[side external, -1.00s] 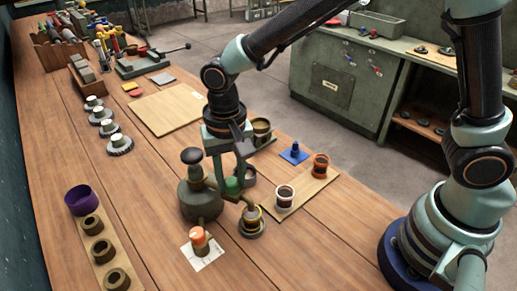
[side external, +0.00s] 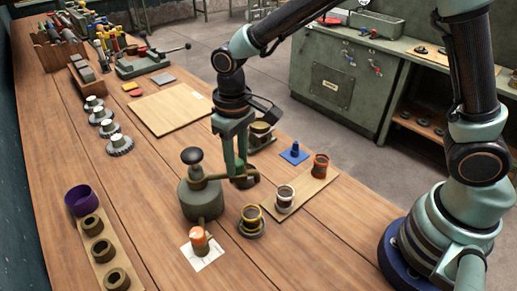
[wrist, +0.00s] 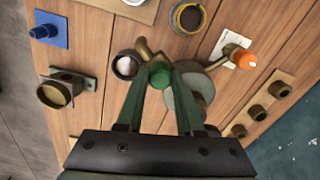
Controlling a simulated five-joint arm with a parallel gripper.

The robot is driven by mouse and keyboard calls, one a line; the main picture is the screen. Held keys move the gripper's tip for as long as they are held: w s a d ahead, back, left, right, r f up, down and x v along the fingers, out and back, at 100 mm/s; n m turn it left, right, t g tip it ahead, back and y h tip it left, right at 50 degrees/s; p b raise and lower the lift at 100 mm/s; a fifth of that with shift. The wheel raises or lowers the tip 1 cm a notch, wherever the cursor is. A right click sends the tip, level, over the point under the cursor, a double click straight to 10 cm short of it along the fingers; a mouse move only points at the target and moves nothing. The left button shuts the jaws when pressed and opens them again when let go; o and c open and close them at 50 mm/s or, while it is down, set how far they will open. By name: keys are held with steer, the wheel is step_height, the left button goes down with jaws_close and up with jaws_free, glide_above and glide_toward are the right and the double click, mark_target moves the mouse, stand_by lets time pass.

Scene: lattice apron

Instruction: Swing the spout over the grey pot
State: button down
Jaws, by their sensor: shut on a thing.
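The dispenser has a squat olive-grey body (side external: 201,199) with a dark round knob on top. Its brass spout (wrist: 149,50) reaches out from the body, and its end shows beside the rim of the grey pot (wrist: 127,65) in the wrist view. I cannot tell whether the outlet is over the pot's opening. The pot has pale contents and is mostly hidden behind my gripper in the side view. My gripper (wrist: 160,82) is shut on a green grip (wrist: 160,75) on the spout. It also shows in the side view (side external: 239,176).
A yellow-rimmed pot (side external: 251,220) stands in front. A board (side external: 305,192) holds a white-topped pot (side external: 285,195) and an orange pot (side external: 320,164). An olive cup (side external: 261,134) stands behind. A blue piece (side external: 294,152) lies at right.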

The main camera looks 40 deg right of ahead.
steer(key=shift+w+d+n, duration=0.25)
steer(key=shift+w+n, duration=0.55)
steer(key=shift+n, duration=0.25)
steer(key=shift+w+d+n, duration=0.2)
steer(key=shift+w+n, duration=0.55)
steer(key=shift+n, duration=0.35)
steer(key=shift+w+d+n, duration=0.25)
steer(key=shift+w+n, duration=0.55)
steer(key=shift+n, duration=0.25)
steer(key=shift+w+r, duration=0.1)
steer(key=c, duration=0.5)
jaws_free()
step_height(320, 180, up, 12)
